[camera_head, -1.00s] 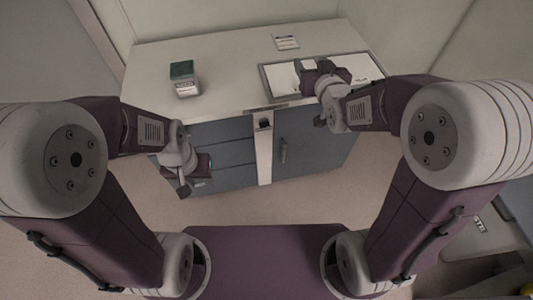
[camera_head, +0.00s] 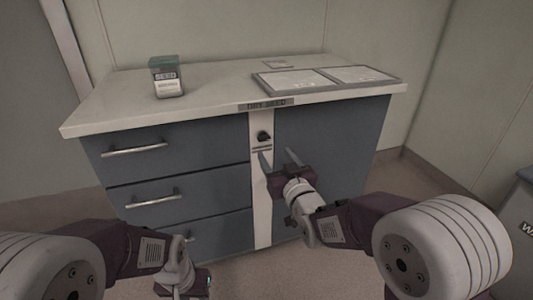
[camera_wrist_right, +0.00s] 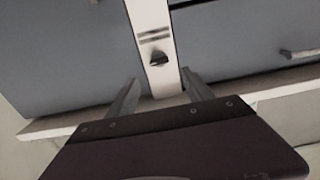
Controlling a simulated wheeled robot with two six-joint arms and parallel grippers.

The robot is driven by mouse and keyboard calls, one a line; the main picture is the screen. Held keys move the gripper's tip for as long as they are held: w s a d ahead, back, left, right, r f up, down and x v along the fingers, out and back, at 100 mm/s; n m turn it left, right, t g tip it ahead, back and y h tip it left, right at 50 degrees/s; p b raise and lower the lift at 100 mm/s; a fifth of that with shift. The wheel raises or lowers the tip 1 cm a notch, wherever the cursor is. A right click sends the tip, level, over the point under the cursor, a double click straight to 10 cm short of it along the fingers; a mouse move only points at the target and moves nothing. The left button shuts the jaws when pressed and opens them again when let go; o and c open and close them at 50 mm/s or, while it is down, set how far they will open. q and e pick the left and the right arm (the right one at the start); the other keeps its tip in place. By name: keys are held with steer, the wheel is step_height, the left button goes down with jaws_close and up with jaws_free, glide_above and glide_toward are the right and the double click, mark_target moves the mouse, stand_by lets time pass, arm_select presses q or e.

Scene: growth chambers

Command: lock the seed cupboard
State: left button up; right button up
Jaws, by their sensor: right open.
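The seed cupboard, labelled "DRY SEED" (camera_head: 266,104), has a grey-blue door (camera_head: 340,140) on the right, which looks closed. A dark lock knob (camera_head: 263,137) sits on the pale centre post. The knob also shows in the right wrist view (camera_wrist_right: 158,58), just beyond the fingertips. My right gripper (camera_head: 278,158) is open and empty, just below and in front of the knob, apart from it. Its two spread fingers (camera_wrist_right: 160,77) show in the wrist view. My left gripper (camera_head: 184,284) is low at the front; its fingers are not clear.
Drawers with bar handles (camera_head: 134,149) fill the cupboard's left side. A small card (camera_head: 278,64) lies behind.

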mark_target(265, 139)
steer(key=b+x, duration=0.3)
steer(key=x, duration=0.5)
steer(key=shift+w+f, duration=0.15)
steer(key=shift+w, duration=0.05)
steer(key=shift+w+a, duration=0.15)
steer(key=shift+w, duration=0.15)
jaws_close()
